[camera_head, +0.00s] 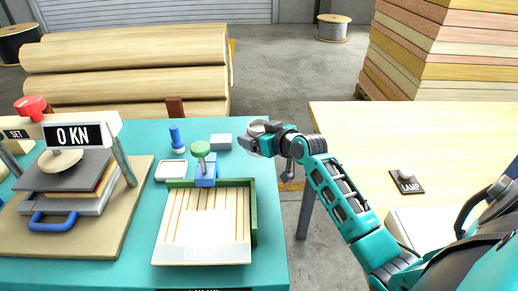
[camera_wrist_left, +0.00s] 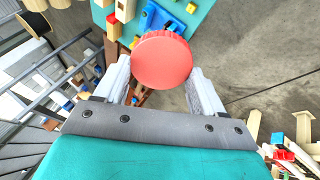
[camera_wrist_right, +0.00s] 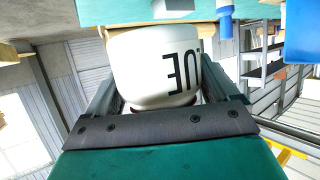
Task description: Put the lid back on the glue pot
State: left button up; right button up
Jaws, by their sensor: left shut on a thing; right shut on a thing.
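The pot's mouth is not clear to me. My left gripper (camera_wrist_left: 160,85) is shut on a round red lid (camera_wrist_left: 163,60) with a ridged rim. The left gripper and lid are outside the head view. The lid and pot are apart.
The teal table (camera_head: 135,133) holds a press (camera_head: 70,190), a green-edged tray (camera_head: 253,215) with slats, a blue-capped item (camera_head: 177,140) and a grey block (camera_head: 221,141). A pale wooden table (camera_head: 450,130) with a lamp switch (camera_head: 407,182) stands at right. A floor gap separates the tables.

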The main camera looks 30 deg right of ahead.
aim_at(259, 129)
pick_arm(q)
jog(key=shift+r+p, duration=0.55)
jog(key=shift+r, duration=0.2)
pick_arm(e)
notch_tip(259, 129, up, 12)
jog(key=shift+r, duration=0.1)
jog(key=o, duration=0.7)
jog(key=c, duration=1)
